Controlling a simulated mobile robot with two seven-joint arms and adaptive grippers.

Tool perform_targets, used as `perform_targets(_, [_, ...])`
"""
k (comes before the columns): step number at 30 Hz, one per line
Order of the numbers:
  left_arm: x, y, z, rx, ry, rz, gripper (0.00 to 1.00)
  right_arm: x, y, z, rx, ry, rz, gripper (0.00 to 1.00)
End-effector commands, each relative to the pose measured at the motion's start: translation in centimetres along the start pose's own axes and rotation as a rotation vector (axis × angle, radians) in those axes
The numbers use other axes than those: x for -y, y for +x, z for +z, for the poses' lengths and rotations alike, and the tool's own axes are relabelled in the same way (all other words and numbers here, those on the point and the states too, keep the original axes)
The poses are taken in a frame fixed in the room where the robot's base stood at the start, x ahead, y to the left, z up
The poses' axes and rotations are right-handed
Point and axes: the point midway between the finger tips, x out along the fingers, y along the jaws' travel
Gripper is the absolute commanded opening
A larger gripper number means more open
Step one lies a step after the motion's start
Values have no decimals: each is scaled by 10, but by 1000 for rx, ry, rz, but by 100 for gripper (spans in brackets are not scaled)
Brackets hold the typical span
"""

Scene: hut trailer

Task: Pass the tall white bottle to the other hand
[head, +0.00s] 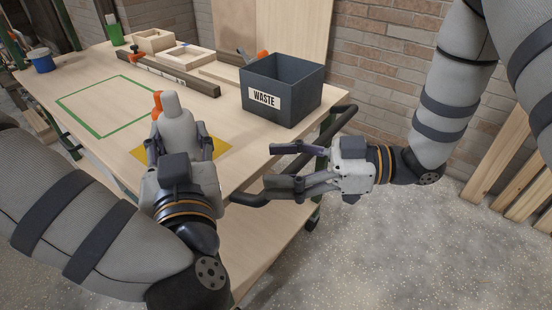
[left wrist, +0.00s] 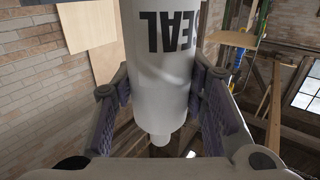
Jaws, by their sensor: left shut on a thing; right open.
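The tall white bottle (head: 177,128) stands roughly upright in my left gripper (head: 177,145), over the near part of the workbench. In the left wrist view, the bottle (left wrist: 160,65) sits between both pads of the left gripper (left wrist: 160,105). Its "SEAL" lettering appears upside down there, with a narrow tip at the lower end. The fingers hide part of its sides, and I cannot tell its height above the bench. My right gripper (head: 270,166) is open and empty, right of the bottle and apart from it, its fingers pointing left beside the bench's edge.
A dark WASTE bin (head: 306,92) stands at the bench's right end. A yellow patch (head: 222,147) lies near the bottle, and a green outline (head: 72,112) marks clear bench top (head: 100,72). Wooden frames (head: 187,53) and a blue container (head: 41,62) are farther back. A dark rail (head: 338,125) runs near the right gripper.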

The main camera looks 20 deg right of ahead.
Motion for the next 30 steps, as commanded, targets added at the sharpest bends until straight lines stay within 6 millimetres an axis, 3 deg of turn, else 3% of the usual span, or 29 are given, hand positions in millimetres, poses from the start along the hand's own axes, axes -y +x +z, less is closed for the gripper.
perform_targets(3, [0,0,-1,-2,-1,0,0,12,6,-20,-76,-14,-39,64])
perform_targets(7, [0,0,-1,-2,-1,0,0,16,20,-26,-93,-18,-51,64])
perform_targets(15, [0,0,-1,-2,-1,0,0,19,84,-30,-89,-16,-51,64])
perform_targets(21, [0,0,-1,-3,-1,0,0,20,117,-33,-88,-16,-48,64])
perform_targets(30, [0,0,-1,-3,-1,0,0,20,126,-34,-88,-14,-45,64])
